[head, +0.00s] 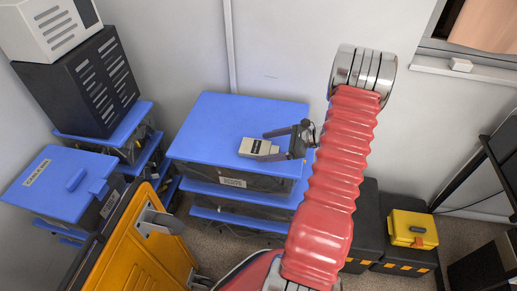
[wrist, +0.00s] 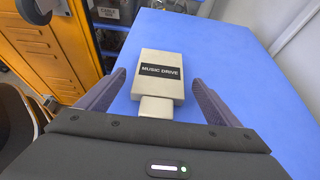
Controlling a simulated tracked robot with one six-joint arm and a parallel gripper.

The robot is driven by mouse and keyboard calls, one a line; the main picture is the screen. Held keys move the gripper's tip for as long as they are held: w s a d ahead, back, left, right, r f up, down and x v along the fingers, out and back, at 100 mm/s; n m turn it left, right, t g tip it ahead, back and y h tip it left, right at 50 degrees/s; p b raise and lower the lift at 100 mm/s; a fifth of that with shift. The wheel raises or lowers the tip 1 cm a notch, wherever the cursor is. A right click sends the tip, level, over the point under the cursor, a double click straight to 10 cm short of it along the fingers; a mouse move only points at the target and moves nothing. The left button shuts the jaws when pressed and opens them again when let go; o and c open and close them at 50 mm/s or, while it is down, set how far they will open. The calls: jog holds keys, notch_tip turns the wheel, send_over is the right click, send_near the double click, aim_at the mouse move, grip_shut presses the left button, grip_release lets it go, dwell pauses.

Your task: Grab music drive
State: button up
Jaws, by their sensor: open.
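The music drive (wrist: 161,74) is a small whitish stick with a black "MUSIC DRIVE" label and a narrower plug end. It lies flat on a blue surface, its plug end towards my gripper in the wrist view. It also shows in the head view (head: 259,147), on the blue top of a storage unit. My gripper (wrist: 160,80) is open, one finger on each side of the drive, with gaps between fingers and drive. In the head view my gripper (head: 270,145) is low over the blue top, at the drive's right end.
The blue top (head: 225,120) is otherwise clear. A blue-lidded box (head: 50,180) and a dark case (head: 85,85) stand at the left. An orange cabinet (head: 130,250) stands at the front left. A yellow toolbox (head: 412,230) sits on black boxes at the right.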

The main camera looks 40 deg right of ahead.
jog(key=shift+x, duration=0.8)
jog(key=shift+c, duration=0.5)
jog(key=c, duration=1.2)
